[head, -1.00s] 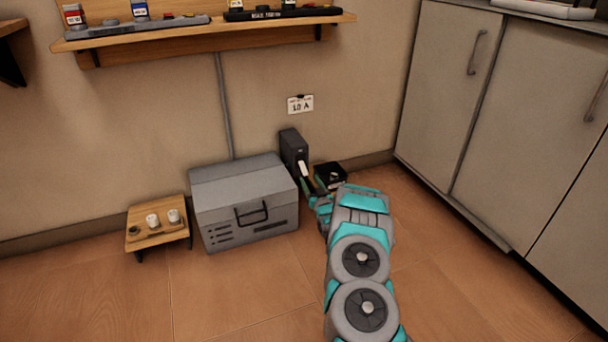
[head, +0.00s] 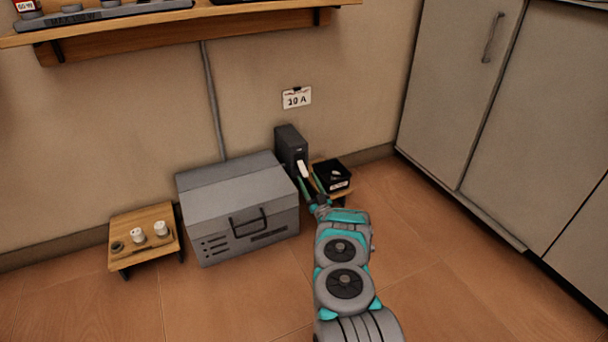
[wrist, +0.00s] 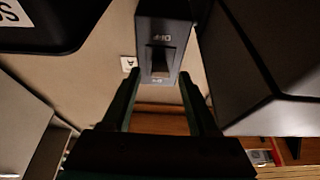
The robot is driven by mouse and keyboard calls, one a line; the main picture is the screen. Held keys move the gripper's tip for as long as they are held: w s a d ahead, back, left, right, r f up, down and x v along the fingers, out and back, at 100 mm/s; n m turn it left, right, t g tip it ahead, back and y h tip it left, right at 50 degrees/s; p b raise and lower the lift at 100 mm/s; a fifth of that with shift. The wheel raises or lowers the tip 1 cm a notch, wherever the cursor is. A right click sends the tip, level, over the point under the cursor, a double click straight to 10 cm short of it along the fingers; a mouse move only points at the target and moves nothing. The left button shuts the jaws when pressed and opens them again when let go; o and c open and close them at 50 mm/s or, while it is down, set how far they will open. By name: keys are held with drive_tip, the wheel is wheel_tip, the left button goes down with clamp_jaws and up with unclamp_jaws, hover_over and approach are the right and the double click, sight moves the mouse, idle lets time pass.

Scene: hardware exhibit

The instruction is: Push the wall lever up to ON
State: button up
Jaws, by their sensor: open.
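The wall lever is a dark switch box (head: 291,147) low on the wall with a pale handle (head: 303,169) that slants down and outward. My gripper (head: 308,182) is open just below and in front of the handle. In the wrist view my gripper's two fingers (wrist: 160,76) stand apart, one on each side of the handle's line. I cannot tell whether they touch it.
A grey metal chest (head: 240,205) stands close on the left of the lever. A small wooden stand (head: 145,262) is farther left, and a grey cabinet (head: 455,90) is on the right. Floor in front is free.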

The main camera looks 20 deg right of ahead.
sight(305, 173)
drive_tip(key=shift+x, duration=1.75)
clamp_jaws()
